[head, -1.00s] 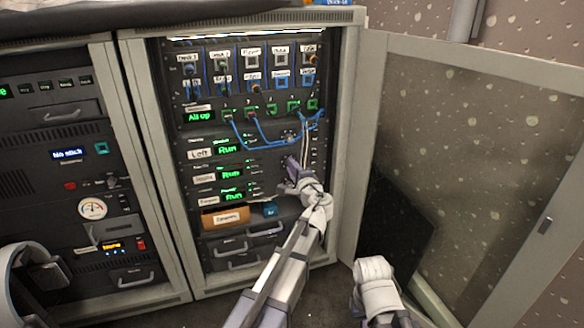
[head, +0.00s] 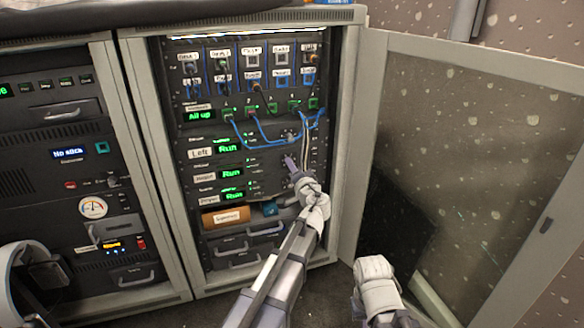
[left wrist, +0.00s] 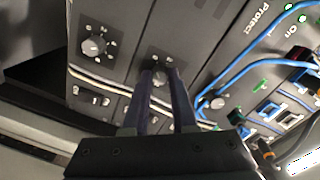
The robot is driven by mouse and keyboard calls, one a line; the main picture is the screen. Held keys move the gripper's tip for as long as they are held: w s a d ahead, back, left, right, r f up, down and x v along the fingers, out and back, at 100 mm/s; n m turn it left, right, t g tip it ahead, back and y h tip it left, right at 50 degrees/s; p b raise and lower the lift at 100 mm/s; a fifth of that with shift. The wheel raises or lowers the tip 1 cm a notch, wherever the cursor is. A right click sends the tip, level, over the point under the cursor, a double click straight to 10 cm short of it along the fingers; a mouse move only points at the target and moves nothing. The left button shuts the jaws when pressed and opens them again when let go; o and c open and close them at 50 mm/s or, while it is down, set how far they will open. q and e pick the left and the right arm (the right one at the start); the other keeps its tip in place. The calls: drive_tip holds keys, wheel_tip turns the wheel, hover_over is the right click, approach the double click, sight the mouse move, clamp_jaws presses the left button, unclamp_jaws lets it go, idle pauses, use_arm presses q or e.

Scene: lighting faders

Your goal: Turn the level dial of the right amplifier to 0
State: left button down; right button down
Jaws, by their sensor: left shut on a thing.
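The right amplifier is the middle of the stacked units in the open rack, with a green "Run" display (head: 232,172) and a small label plate (head: 204,178). Its dial is hidden behind my left gripper in the head view. My left gripper (head: 291,163) reaches the right side of these units. In the left wrist view, the gripper (left wrist: 160,78) is shut on a small round dial (left wrist: 158,77), one finger on each side. The dial's pointer and marks are mostly covered, so its setting cannot be read. My right gripper's fingers do not show.
Similar dials sit on either side in the left wrist view, one grey (left wrist: 95,46) and one near blue cables (left wrist: 217,101). Blue cables (head: 270,144) hang above the gripper. The open rack door (head: 480,160) stands at the right.

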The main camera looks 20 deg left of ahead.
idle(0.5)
use_arm(q)
drive_tip(key=c, duration=0.7)
unclamp_jaws()
drive_tip(key=v, duration=0.7)
drive_tip(key=shift+s+d, duration=0.2)
drive_tip(key=shift+s, duration=0.15)
